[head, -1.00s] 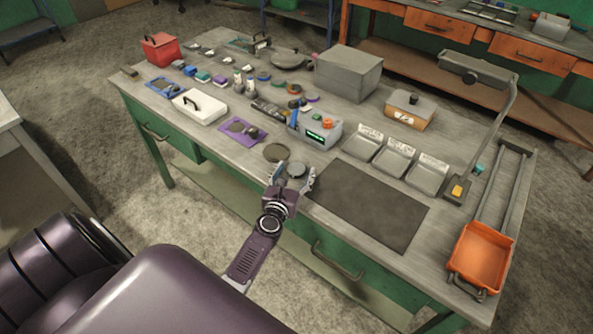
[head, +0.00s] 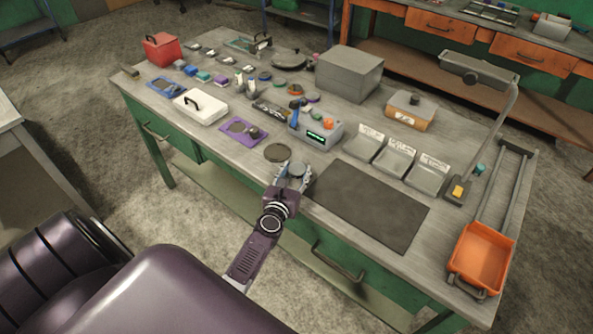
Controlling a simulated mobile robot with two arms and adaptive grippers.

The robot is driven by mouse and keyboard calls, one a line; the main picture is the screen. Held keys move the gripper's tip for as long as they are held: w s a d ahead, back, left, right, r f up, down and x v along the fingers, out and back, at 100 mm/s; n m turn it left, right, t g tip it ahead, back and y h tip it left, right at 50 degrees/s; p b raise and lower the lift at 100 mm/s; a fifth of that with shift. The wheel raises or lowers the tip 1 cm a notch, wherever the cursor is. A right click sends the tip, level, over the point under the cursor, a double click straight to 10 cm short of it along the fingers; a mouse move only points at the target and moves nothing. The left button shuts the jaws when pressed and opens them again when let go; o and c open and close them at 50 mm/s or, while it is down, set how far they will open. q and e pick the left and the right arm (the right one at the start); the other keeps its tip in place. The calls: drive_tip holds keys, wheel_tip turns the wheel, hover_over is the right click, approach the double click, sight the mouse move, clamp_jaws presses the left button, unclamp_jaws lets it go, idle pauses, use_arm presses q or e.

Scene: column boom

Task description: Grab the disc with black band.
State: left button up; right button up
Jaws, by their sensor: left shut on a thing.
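My left gripper (head: 293,175) is at the near edge of the workbench, its fingers shut on a small grey disc (head: 297,168). The fingers are on either side of the disc and cover part of its rim. A black band on it is too small or hidden to make out. A darker olive-grey round pad (head: 277,152) lies flat just behind and left of the gripper. My right gripper is not in view.
A purple tray (head: 238,128) and a grey device with a green display (head: 325,137) stand behind the gripper. A dark mat (head: 370,205) lies bare to the right. Several label-backed scoop trays (head: 397,160), a lamp (head: 478,75) and an orange bin (head: 481,262) are farther right.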

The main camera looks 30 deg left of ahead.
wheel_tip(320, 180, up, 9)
drive_tip(key=p, duration=0.8)
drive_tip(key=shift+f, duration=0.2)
